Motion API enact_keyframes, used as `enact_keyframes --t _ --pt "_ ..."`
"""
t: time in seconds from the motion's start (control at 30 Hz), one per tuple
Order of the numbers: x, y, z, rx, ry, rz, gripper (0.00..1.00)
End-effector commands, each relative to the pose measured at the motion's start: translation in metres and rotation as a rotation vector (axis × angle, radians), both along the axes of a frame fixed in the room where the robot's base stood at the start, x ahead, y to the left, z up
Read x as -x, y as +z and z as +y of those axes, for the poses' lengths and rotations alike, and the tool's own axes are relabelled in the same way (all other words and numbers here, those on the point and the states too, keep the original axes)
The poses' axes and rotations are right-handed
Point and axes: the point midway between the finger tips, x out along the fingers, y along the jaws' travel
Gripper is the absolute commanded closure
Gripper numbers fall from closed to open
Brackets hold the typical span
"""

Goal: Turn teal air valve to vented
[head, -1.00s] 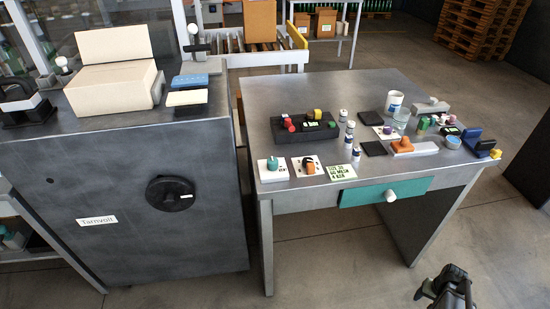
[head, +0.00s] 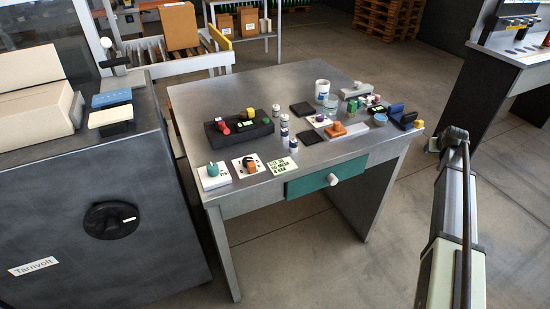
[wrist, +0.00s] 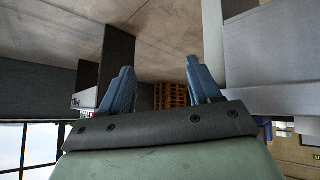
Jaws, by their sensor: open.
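The teal air valve (head: 213,170) is a small teal knob on a white plate at the front left corner of the metal table. Which way it is turned is too small to tell. My gripper (head: 452,135) is at the right in the head view, right of the table and well apart from the valve. In the wrist view its two blue fingers (wrist: 160,88) are spread with nothing between them. The valve does not show in the wrist view.
An orange-and-black knob on a white plate (head: 250,166) and a printed card (head: 282,167) stand right of the valve. Behind is a dark control box (head: 240,131). Small vials (head: 284,130) and several items crowd the table's right. A dark cabinet (head: 75,260) stands left.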

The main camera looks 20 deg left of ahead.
Motion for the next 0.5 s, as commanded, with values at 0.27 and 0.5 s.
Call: enact_keyframes --t 0.27,0.5 --pt "-0.042 0.091 -0.017 0.034 0.007 -0.125 0.37" --pt "-0.049 0.134 0.032 0.058 0.104 -0.135 0.37"
